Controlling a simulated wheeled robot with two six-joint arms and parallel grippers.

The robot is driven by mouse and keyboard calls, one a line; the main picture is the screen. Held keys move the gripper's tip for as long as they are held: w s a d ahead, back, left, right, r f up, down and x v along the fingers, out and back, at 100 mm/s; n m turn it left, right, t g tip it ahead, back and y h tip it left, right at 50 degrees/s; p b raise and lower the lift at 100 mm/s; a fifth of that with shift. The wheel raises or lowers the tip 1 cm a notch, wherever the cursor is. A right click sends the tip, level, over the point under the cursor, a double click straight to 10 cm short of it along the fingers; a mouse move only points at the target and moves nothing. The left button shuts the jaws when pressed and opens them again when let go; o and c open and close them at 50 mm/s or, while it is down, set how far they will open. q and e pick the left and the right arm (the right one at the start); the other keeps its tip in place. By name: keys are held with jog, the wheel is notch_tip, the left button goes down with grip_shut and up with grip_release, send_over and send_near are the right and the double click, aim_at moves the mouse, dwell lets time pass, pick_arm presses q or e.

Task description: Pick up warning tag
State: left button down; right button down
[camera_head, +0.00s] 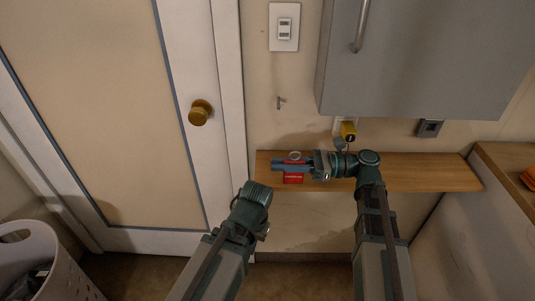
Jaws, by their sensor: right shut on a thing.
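A red warning tag (292,179) with a ring (295,156) at its top is at the left part of a narrow wooden shelf (425,172). My right gripper (290,166) reaches in from the right and is shut on the tag. Its fingers cover the middle of the tag. I cannot tell whether the tag still touches the shelf. My left arm shows low in the middle, left of the right arm. Its gripper does not show clearly.
A door with a brass knob (200,112) stands at the left. A grey cabinet (425,55) hangs above the shelf. A yellow plug (348,130) and a small hook (281,102) are on the wall. A white basket (45,265) stands at the lower left.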

jog(key=s+d, duration=0.6)
jog(key=shift+d+r+p, duration=0.15)
jog(key=shift+r+p, duration=0.2)
jog(key=shift+r, duration=0.05)
jog(key=shift+s, duration=0.1)
dwell(0.4)
